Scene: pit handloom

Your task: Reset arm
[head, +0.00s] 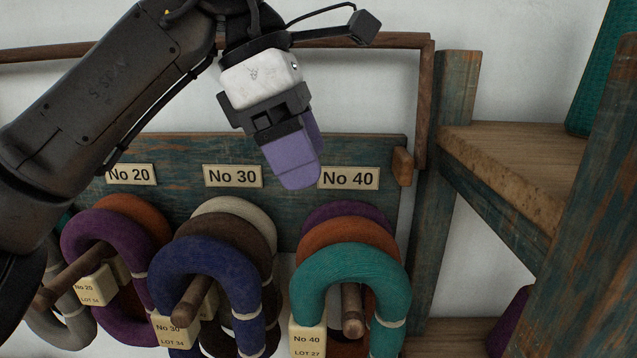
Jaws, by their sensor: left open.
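My left gripper (293,160) is in the upper middle of the head view, at the end of my dark arm coming in from the left. Its purple-padded fingers point down, in front of the rack board between the No 30 and No 40 labels. One finger largely covers the other from this side. The fingers are above the yarn hanks, apart from them, and I see nothing held. My right gripper is not in view.
The board (280,200) carries pegs with yarn hanks: purple (80,235), blue (205,255) and teal (352,275) in front. Labels No 20 (131,174), No 30 (233,176) and No 40 (349,177) sit above. A wooden shelf (510,160) stands at right.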

